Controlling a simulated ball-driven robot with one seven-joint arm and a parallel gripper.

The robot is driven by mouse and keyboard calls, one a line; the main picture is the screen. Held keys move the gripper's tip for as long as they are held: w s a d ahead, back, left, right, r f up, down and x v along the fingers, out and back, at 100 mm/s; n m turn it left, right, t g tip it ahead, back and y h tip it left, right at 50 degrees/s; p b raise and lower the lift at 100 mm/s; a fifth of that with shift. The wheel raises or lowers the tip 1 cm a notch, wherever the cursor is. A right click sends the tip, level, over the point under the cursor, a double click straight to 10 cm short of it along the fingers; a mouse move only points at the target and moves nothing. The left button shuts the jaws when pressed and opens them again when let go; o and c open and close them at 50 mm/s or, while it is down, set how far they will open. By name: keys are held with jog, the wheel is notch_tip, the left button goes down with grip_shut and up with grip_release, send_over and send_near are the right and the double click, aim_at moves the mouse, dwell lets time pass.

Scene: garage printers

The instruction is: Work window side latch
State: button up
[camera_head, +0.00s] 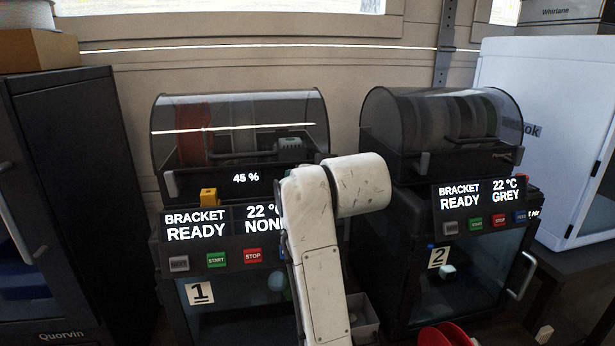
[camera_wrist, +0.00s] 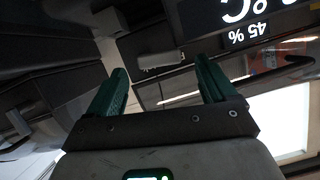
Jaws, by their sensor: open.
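Printer 1 (camera_head: 207,244) and printer 2 (camera_head: 455,290) each have a clear domed cover. A light grey latch tab (camera_head: 170,184) shows at the lower left of printer 1's cover. Printer 2's cover has tabs at its left (camera_head: 424,163) and right (camera_head: 518,154). Printer 1's lower right cover corner is hidden behind my arm. In the wrist view, my gripper (camera_wrist: 160,67) has its two green fingers apart, with nothing held. A pale grey bar-shaped tab (camera_wrist: 165,58) shows beyond and between the fingertips; I cannot tell whether they touch it.
Printer 1's screen (camera_head: 222,223) reads bracket ready, and a yellow block (camera_head: 208,197) stands above it. A dark cabinet (camera_head: 75,200) stands left and a white enclosure (camera_head: 555,120) right. A red spool (camera_head: 445,335) lies at the lower front.

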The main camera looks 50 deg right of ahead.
jog(key=shift+x, duration=1.45)
jog(key=c, duration=1)
